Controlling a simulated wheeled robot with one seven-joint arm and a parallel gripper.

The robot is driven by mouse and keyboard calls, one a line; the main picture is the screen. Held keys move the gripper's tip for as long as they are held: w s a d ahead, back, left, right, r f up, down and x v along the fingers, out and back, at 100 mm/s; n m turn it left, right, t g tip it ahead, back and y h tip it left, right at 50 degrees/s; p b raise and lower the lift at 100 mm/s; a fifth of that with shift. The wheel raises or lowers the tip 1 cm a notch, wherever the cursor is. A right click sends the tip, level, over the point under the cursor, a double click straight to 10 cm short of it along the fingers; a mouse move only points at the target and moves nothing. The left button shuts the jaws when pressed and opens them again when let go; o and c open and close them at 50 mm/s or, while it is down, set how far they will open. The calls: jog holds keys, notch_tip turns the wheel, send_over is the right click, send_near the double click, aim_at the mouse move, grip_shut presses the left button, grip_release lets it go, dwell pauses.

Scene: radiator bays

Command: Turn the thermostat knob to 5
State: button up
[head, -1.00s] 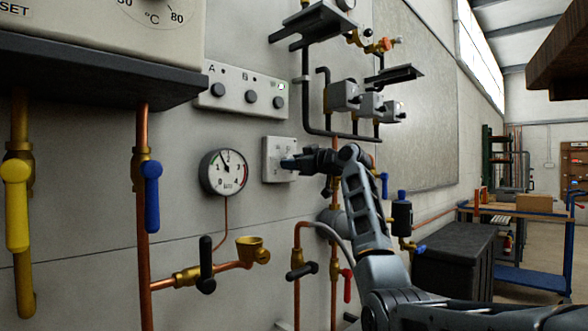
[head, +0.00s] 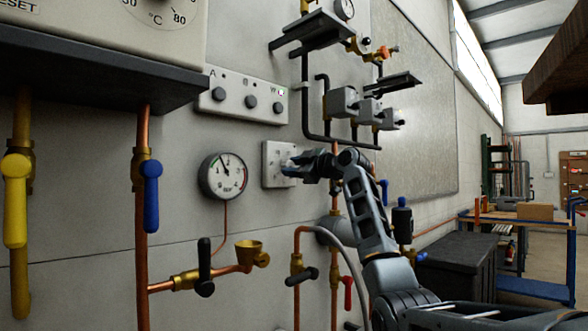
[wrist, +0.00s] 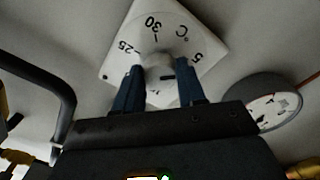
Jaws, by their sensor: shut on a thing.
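The thermostat plate (head: 270,163) is a white square on the grey wall, right of the round gauge. In the wrist view its dial plate (wrist: 178,22) appears tilted, with 25, 30, °C and 5 legible around the knob. The pale thermostat knob (wrist: 157,66) sits between the two blue fingers of my gripper (wrist: 160,78), which is shut on it. A short dark mark shows on the knob near the right finger; the fingers hide part of the scale. In the head view my gripper (head: 292,166) covers the knob and the plate's right side.
A pressure gauge (head: 223,176) is close left of the plate. A panel with several dark buttons (head: 240,97) is above. Grey valve boxes (head: 345,101) and black pipes are at upper right. Copper pipes with a black-handled valve (head: 205,265) are below.

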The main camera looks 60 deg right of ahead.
jog(key=shift+f, duration=0.2)
jog(key=o, duration=1.1)
jog(key=shift+r, duration=0.15)
jog(key=shift+c, duration=0.2)
jog(key=v, duration=0.7)
jog(key=shift+s, duration=0.4)
jog(key=shift+a, duration=0.1)
